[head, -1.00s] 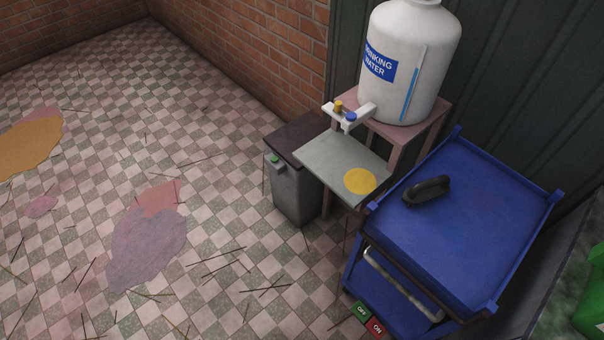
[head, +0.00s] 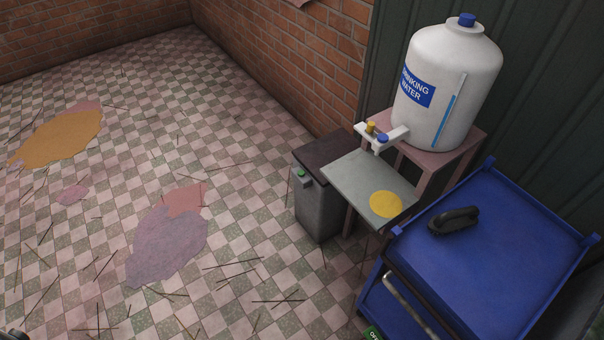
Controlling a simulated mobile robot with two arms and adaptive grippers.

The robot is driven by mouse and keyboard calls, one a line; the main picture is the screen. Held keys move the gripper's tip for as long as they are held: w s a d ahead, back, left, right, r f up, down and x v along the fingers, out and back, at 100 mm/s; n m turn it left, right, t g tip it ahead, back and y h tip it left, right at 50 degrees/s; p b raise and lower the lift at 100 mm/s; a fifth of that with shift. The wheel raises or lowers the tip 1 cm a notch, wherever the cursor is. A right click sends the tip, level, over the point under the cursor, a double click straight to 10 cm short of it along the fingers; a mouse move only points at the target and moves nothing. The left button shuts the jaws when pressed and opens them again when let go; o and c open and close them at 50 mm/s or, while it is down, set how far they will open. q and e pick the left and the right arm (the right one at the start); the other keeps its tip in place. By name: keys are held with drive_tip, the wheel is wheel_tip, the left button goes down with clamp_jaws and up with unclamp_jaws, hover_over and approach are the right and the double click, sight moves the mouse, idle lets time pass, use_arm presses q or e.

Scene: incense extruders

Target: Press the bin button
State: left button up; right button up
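A grey bin (head: 321,208) with a dark brown lid (head: 329,152) stands on the tiled floor against the brick wall, right of the picture's middle. Its green button (head: 301,173) sits on a small grey box at the bin's upper front left edge. The lid looks closed. Neither of my grippers can be made out in the head view. A small dark piece shows at the bottom left corner, too little of it to identify.
A blue cart (head: 500,250) carries a dark handled object (head: 453,220). Left floor is open, with stains and scattered sticks.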

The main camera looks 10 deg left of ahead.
use_arm(q)
clamp_jaws()
idle(0.4)
idle(1.2)
